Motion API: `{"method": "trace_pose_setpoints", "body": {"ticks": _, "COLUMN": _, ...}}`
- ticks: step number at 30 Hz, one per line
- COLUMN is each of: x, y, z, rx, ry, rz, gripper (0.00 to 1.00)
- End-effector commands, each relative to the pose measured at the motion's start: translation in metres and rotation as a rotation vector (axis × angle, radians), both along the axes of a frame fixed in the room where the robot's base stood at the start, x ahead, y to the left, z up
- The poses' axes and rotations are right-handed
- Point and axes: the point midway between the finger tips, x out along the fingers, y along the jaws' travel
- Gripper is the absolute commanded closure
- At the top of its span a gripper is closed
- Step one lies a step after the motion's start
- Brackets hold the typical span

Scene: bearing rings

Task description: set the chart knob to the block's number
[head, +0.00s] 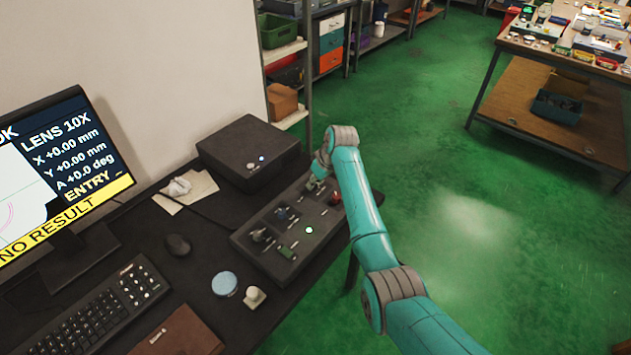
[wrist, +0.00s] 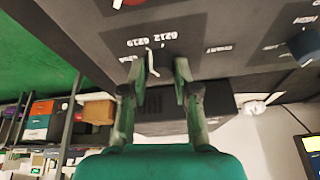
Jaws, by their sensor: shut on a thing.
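My gripper (head: 318,180) is at the back right of the dark control panel (head: 262,262) in the head view. In the wrist view my gripper (wrist: 158,66) has a finger on each side of a small knob (wrist: 152,62) with a pale pointer, shut on it. The printed numbers 6212 and 6219 show beside this knob. A word to the right of it looks like CHART. The knob's grip is partly hidden by the fingers, and its exact setting is hard to tell. I cannot make out a numbered block in either view.
A blue knob (head: 283,213), a dark knob (head: 261,236) and a red knob (head: 335,197) share the panel. A black box (head: 248,152) stands behind it. The monitor (head: 75,165) reads NO RESULT. A mouse (head: 177,245) and keyboard (head: 100,312) lie left.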

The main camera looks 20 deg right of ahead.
Motion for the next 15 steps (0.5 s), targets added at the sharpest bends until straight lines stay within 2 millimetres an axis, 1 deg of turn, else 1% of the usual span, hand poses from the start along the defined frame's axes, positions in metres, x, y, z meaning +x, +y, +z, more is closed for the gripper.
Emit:
{"method": "trace_pose_setpoints", "body": {"ticks": 5, "x": -0.0012, "y": 0.0019, "z": -0.0008, "rx": 0.0, "ry": 0.001, "rz": -0.111, "gripper": 1.0}}
{"method": "trace_pose_setpoints", "body": {"ticks": 15, "x": -0.0015, "y": 0.004, "z": -0.0006, "rx": 0.0, "ry": 0.0, "rz": -0.414, "gripper": 1.0}}
